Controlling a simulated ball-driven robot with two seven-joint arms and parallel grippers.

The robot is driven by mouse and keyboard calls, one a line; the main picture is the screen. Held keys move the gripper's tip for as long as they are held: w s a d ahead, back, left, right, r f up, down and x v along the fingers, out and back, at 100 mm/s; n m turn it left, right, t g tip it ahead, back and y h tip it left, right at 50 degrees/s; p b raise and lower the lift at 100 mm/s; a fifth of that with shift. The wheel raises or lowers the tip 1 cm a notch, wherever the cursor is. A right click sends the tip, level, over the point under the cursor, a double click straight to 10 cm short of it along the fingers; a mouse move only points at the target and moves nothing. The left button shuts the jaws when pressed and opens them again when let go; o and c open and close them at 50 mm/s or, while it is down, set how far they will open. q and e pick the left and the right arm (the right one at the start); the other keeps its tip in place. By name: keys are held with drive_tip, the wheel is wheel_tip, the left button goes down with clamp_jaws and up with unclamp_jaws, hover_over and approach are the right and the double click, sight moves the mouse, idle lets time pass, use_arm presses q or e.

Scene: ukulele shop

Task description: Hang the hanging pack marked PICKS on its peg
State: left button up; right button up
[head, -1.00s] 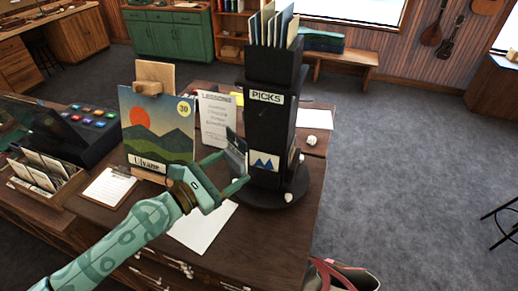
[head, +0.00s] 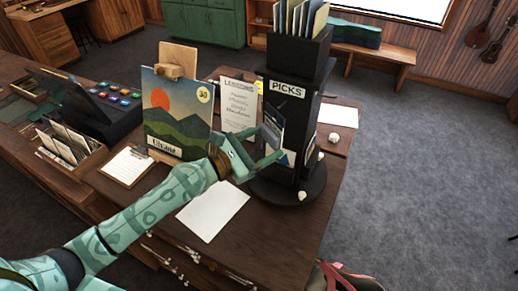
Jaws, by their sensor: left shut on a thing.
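My left gripper (head: 270,153) is shut on a dark flat pack (head: 272,130), held upright by its lower part. The pack is in front of the left part of the black display stand (head: 292,122); I cannot tell whether they touch. The stand has a white PICKS label (head: 287,90) near its top. A blue and white pack (head: 288,158) shows low on the stand, partly hidden by my gripper. The peg under the label is not clearly visible. My right gripper is not in view.
A painted sunset board (head: 178,110) stands left of the gripper, with a lessons sheet (head: 239,105) behind. A clipboard (head: 128,166) and a blank paper (head: 213,211) lie on the wooden counter. Cards (head: 300,15) fill the stand's top. Open floor lies at right.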

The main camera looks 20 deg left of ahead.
use_arm(q)
drive_tip(key=shift+w+d+f+b, duration=0.15)
drive_tip(key=shift+w+b, duration=0.15)
drive_tip(key=shift+w, duration=0.5)
drive_tip(key=shift+w+d+b, duration=0.15)
drive_tip(key=shift+w+b, duration=0.1)
drive_tip(key=shift+w, duration=0.5)
drive_tip(key=shift+w+d+f+b, duration=0.15)
drive_tip(key=shift+w+b, duration=0.15)
drive_tip(key=shift+w, duration=0.5)
drive_tip(key=shift+c, duration=0.6)
drive_tip(key=shift+w+f+b, duration=0.1)
drive_tip(key=shift+w+b, duration=0.25)
drive_tip(key=shift+b, duration=0.05)
drive_tip(key=shift+f, duration=0.15)
drive_tip(key=shift+s, duration=0.1)
